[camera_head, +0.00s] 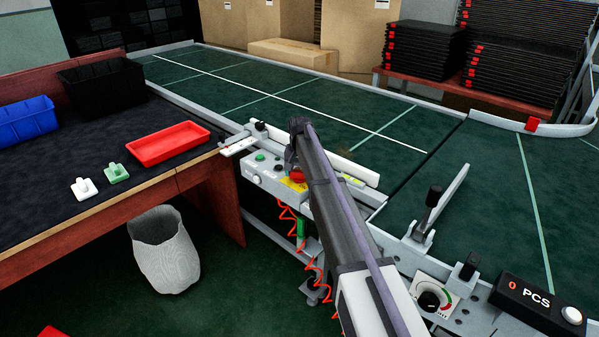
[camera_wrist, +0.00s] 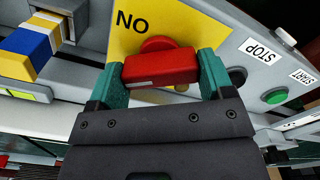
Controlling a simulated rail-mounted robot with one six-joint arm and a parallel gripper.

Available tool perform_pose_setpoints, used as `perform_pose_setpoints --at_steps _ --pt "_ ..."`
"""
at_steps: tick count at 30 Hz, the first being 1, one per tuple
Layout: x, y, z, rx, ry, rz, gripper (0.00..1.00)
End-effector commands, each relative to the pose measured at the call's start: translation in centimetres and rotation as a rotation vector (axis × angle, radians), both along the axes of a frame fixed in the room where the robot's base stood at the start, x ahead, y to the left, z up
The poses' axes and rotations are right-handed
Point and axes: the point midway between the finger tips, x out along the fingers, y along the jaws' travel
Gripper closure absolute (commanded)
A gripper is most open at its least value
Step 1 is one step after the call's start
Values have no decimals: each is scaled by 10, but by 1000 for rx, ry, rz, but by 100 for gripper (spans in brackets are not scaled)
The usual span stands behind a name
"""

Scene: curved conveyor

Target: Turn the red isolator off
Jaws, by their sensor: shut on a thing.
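The red isolator (camera_wrist: 160,68) is a red rotary handle on a yellow plate marked "NO" (camera_wrist: 132,20). In the wrist view its bar lies crosswise between the teal fingers of my gripper (camera_wrist: 160,75), one at each end, and the fingers are shut on it. In the head view a bit of the red handle (camera_head: 297,175) shows beside my gripper (camera_head: 293,160), on the grey control panel at the conveyor's edge. My arm hides part of the panel there.
On the panel are a green START button (camera_wrist: 275,96) and a dark button by the STOP label (camera_wrist: 260,50). A dial box (camera_head: 432,299), a lever (camera_head: 430,205) and a counter reading 0 PCS (camera_head: 535,298) stand right. A red tray (camera_head: 168,144) lies on the left table.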

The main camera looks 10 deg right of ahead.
Motion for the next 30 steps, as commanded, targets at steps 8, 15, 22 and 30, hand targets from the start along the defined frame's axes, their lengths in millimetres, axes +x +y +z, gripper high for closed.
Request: perform_pose_setpoints --at_steps 8,15,22,30 --pt "0 0 0 0 0 260 49" --pt "0 0 0 0 0 489 49" --pt "0 0 0 0 0 697 49" --pt "0 0 0 0 0 885 49"
